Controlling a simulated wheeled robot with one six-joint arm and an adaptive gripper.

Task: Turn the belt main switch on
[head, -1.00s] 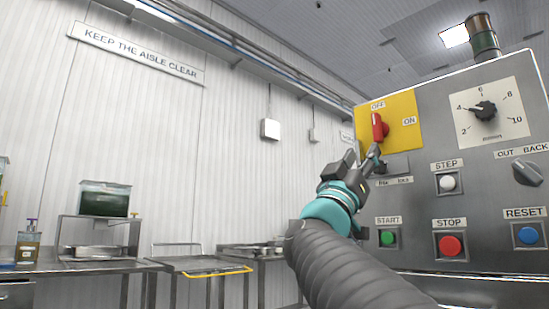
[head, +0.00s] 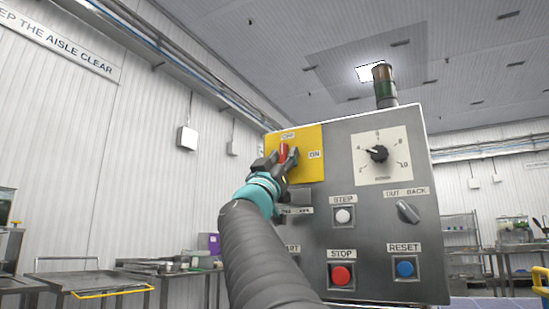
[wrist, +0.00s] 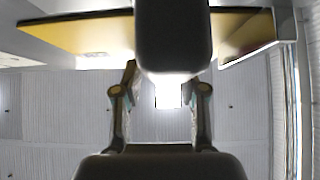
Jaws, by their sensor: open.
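The belt main switch is a red rotary handle (head: 283,152) on a yellow plate (head: 311,139) at the upper left of the grey control panel. It stands upright, towards the OFF label, with the ON label to its right. My gripper (head: 281,162) is open at the red handle, its fingers around the handle's lower part; whether they touch it I cannot tell. In the wrist view the open fingers (wrist: 160,92) show with a gap between them, and the yellow plate (wrist: 75,36) lies across the top.
The panel (head: 370,245) also carries a dial (head: 378,153), a STEP button (head: 343,215), a red STOP button (head: 341,275), a blue RESET button (head: 404,269) and an OUT/BACK selector (head: 407,211). A signal lamp (head: 384,85) stands on top. Steel tables stand at the left and right.

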